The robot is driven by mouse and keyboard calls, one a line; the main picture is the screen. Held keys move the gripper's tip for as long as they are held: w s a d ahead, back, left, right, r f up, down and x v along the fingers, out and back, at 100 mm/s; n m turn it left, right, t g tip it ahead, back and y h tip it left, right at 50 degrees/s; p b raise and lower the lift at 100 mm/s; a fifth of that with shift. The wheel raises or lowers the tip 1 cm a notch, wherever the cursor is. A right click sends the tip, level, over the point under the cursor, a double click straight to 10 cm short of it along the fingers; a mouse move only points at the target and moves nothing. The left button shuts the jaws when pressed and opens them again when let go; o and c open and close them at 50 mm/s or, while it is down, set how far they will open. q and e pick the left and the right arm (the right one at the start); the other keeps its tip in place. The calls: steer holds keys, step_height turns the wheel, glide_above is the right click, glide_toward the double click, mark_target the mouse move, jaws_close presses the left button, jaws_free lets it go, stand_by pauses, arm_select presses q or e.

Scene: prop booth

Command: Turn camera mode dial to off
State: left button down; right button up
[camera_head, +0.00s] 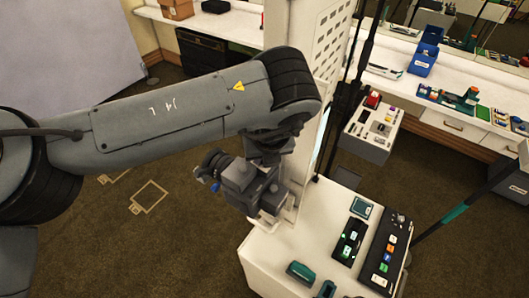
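My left arm comes in from the left and bends in front of a white column (302,110). Below its elbow is a dark grey boxy assembly (248,186) with a round, lens-like part (213,163) and a small blue spot at its left end. I cannot tell where my wrist ends and a camera might begin here, and my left gripper's fingers are not clear. A white bracket or panel edge stands right beside this assembly. No mode dial can be made out. My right gripper is not in view.
A white base cabinet (262,262) carries a black button panel (385,255) and several small dark devices. A small white cart (362,150) stands behind it. A white counter (400,90) holds bins and tools. A dark pole with a teal band (455,213) slants at right.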

arm_select(q)
steer(key=c, duration=0.9)
jaws_free()
steer(key=shift+c, duration=0.2)
steer(key=shift+o, duration=0.2)
steer(key=shift+s+r+p, duration=0.15)
steer(key=shift+r+p, duration=0.45)
steer(key=shift+r, duration=0.05)
steer(key=p+v, duration=0.5)
steer(key=shift+d+r, duration=0.15)
steer(key=shift+r, duration=0.15)
steer(key=shift+s+d+r+p, duration=0.15)
steer(key=shift+s+r+p, duration=0.2)
steer(key=shift+r+p, duration=0.15)
